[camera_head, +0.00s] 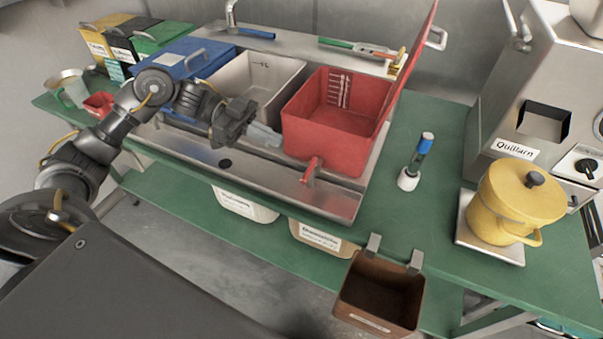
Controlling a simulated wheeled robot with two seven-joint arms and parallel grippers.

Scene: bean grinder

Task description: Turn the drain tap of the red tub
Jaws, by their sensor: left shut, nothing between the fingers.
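The red tub (327,149) stands in the steel sink tray, with its red lid (411,62) raised on the right side. Its inside shows white level marks and looks empty. The red drain tap (312,170) sticks out low on the tub's front wall. My left gripper (265,136) is shut and empty, to the left of the tub, level with its front left corner and up and left of the tap. It appears apart from the tap. My right gripper is not in view.
A white tub (252,77) and a blue-lidded tub (184,62) stand left of the red tub. A yellow pot (515,202) sits on a scale. A brown bin (380,290) hangs at the front edge.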

